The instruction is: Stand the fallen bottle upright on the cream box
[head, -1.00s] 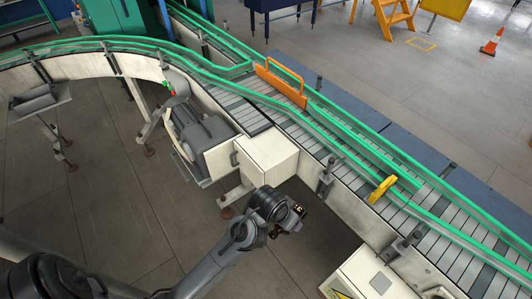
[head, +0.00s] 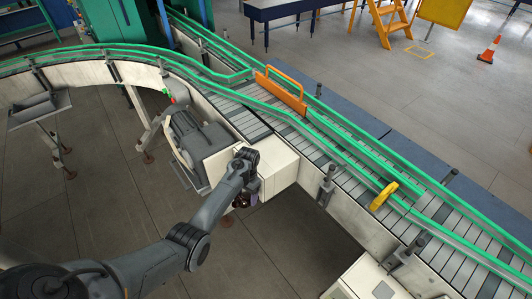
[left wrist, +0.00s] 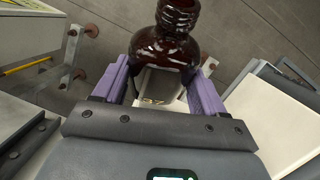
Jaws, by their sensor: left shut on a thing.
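My left gripper (head: 250,190) is beside the front of the cream box (head: 277,163), which adjoins the conveyor; part of the box is hidden behind my wrist. A dark amber bottle (head: 241,201) shows just below the wrist in the head view, small and partly hidden. In the left wrist view, the glossy brown bottle (left wrist: 166,45) sits between the purple fingers of my left gripper (left wrist: 163,82), which is shut on it. My right gripper is not in view.
A grey motor (head: 197,140) adjoins the box on the left. Another cream cabinet (head: 365,281) stands at the lower right. Open floor lies in front.

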